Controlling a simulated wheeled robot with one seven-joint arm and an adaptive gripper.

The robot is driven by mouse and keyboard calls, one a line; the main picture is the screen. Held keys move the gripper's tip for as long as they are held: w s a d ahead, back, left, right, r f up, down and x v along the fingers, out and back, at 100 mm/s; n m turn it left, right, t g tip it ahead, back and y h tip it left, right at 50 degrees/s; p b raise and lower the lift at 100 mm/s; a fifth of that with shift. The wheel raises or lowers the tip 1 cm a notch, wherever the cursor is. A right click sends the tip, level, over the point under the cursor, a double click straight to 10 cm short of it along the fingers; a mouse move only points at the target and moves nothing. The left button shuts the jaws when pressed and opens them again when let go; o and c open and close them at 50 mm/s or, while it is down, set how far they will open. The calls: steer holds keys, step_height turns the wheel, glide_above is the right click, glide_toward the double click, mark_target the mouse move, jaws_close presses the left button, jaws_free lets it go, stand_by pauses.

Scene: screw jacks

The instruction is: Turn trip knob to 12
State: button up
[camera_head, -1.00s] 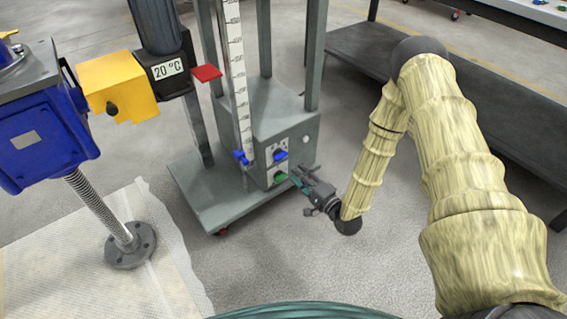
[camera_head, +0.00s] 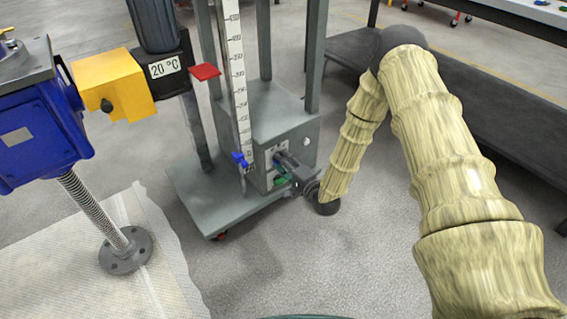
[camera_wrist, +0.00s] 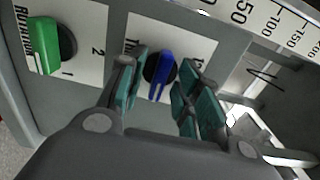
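The trip knob, a blue handle on a black round base, (camera_wrist: 162,74) sits on a white label plate (camera_wrist: 205,48) in the wrist view. Its blue handle stands nearly upright in that picture. My gripper (camera_wrist: 165,92) is open, with one teal-padded finger on each side of the knob and gaps visible. In the head view my gripper (camera_head: 287,164) is at the front of the grey control box (camera_head: 292,128) and hides the blue knob. The number the knob points to cannot be read.
A green knob (camera_wrist: 44,45) with marks 1 and 2 sits left of the blue one in the wrist view. A white scale (camera_head: 238,80) with a blue pointer (camera_head: 240,159) rises beside the box. A blue jack (camera_head: 38,138) stands left. Floor in front is clear.

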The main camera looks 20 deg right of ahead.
jaws_close()
steer(key=shift+r+n+p, duration=0.1)
steer(key=shift+n+p, duration=0.2)
steer(key=shift+p, duration=0.1)
steer(key=n+p, duration=1.3)
steer(key=n, duration=1)
steer(key=shift+n+p, duration=0.3)
stand_by(0.4)
